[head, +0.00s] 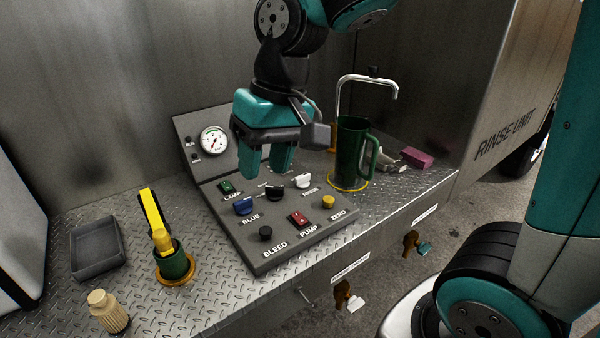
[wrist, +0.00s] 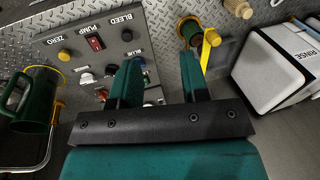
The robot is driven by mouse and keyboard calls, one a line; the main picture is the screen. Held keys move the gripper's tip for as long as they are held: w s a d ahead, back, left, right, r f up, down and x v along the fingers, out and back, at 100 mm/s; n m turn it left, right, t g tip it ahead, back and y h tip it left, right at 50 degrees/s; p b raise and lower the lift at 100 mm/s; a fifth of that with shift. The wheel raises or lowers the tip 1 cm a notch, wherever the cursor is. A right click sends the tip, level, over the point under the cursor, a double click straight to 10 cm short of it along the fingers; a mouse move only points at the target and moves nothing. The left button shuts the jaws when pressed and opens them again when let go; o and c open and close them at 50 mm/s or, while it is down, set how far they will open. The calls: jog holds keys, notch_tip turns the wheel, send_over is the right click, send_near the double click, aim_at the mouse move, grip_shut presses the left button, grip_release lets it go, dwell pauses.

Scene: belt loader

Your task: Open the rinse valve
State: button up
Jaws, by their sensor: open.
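My gripper (head: 266,168) hangs open and empty above the back of the grey control panel (head: 262,243), fingers pointing down. In the wrist view its two teal fingers (wrist: 160,70) are apart with nothing between them. The panel has a white knob (head: 302,181) whose small label is hard to read, a black knob (head: 275,193) and a blue knob (head: 243,206). On the bench front are two brass valves: one with a white handle (head: 356,302), one with a teal handle (head: 424,248). Their white labels are too small to read.
A yellow lever (head: 154,221) stands in a green holder left of the panel. A green mug (head: 351,155) stands under the spout (head: 366,79) at right. A grey tray (head: 96,248), beige knob (head: 108,311) and pink block (head: 417,158) lie about. A RINSE-marked white box (wrist: 285,68) stands beside the bench.

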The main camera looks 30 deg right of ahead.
jog(key=w+d+f+m+h+b, duration=0.1)
jog(key=w+d+m, duration=0.3)
jog(key=w, duration=0.3)
jog(key=w+d+f+m+h, duration=0.1)
jog(key=w+d+f+m, duration=0.1)
jog(key=w+d+m, duration=0.3)
jog(key=m+b, duration=0.2)
jog(key=m, duration=0.7)
send_over(304, 174)
notch_tip(304, 174, down, 5)
jog(key=shift+g+h, duration=0.3)
jog(key=shift+h, duration=0.1)
notch_tip(304, 174, down, 17)
jog(key=p, duration=0.3)
jog(key=shift+s+p, duration=0.1)
jog(key=shift+p, duration=0.3)
grip_shut()
